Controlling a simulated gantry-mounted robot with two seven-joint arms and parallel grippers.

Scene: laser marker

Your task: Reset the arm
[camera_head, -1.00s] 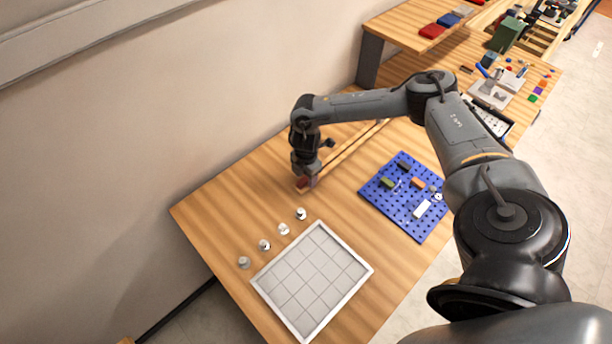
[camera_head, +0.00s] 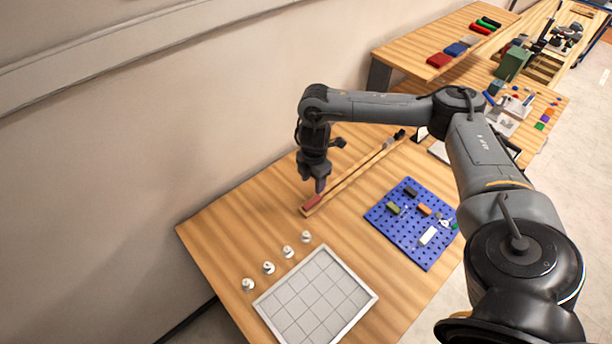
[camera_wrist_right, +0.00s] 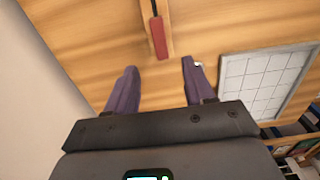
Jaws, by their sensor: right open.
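My right gripper (camera_head: 318,188) hangs above the near-left end of a wooden rail on the table. In the right wrist view its two fingers (camera_wrist_right: 157,85) are apart with nothing between them. A red block (camera_head: 312,202) lies on the end of the rail below the fingertips. It also shows in the right wrist view (camera_wrist_right: 158,38), ahead of the fingers and clear of them. My left gripper is in neither view.
A gridded tray (camera_head: 368,300) and several small white-and-metal pieces (camera_head: 268,267) stand at the table's front. A blue pegboard (camera_head: 385,224) with small parts lies to the right. The wall runs along the left. Bare wood (camera_head: 235,222) is free left of the rail.

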